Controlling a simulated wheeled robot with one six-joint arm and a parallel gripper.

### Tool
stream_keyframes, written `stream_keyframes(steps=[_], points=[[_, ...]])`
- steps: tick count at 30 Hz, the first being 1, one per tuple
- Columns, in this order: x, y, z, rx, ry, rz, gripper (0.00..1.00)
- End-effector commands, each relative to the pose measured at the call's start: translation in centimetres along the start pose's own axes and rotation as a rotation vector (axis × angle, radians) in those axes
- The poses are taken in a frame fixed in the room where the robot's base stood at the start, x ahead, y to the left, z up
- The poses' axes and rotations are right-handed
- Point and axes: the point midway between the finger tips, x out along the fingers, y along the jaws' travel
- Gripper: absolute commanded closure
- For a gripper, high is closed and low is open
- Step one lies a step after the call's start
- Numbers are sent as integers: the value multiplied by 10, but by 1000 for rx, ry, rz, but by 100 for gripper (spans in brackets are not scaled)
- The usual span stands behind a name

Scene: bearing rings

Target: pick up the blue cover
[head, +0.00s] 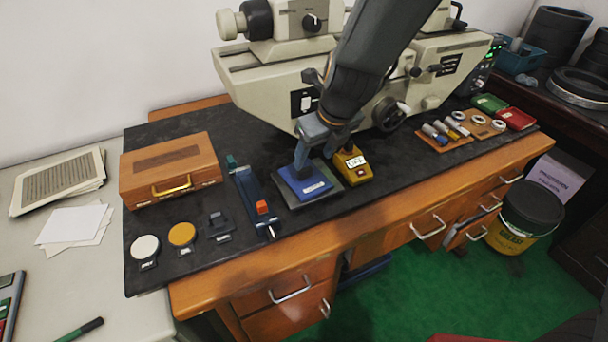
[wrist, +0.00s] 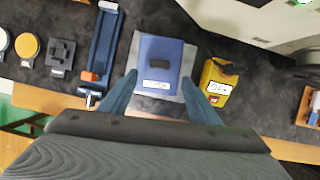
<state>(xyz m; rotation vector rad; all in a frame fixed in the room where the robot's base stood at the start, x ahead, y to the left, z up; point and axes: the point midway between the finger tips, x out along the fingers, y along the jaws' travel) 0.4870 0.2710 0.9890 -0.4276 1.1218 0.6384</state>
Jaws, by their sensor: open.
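The blue cover (head: 304,182) lies on a grey plate (head: 322,197) on the black mat. In the wrist view the blue cover (wrist: 160,62) shows a dark slot in its top and a white label at its near edge. My gripper (head: 307,163) is above the cover in the head view and hides part of it. In the wrist view my gripper (wrist: 158,92) is open, with one blue finger on each side of the cover's near part. I cannot tell whether the fingers touch it.
A yellow box (wrist: 216,82) with a label stands close on the right. A blue bar fixture (wrist: 102,45) with an orange block lies on the left. White and yellow discs (head: 181,234) lie farther left. The large grey machine (head: 290,85) stands behind.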

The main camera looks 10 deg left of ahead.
Motion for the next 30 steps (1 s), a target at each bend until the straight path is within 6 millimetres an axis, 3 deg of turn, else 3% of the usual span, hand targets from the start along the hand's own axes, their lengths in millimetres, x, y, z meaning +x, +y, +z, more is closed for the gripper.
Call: stream_keyframes(steps=[11, 19, 27, 30], points=[[33, 1, 2, 3, 1, 0, 44], [72, 2, 5, 3, 2, 0, 44], [76, 2, 6, 3, 1, 0, 44], [76, 2, 6, 3, 1, 0, 57]])
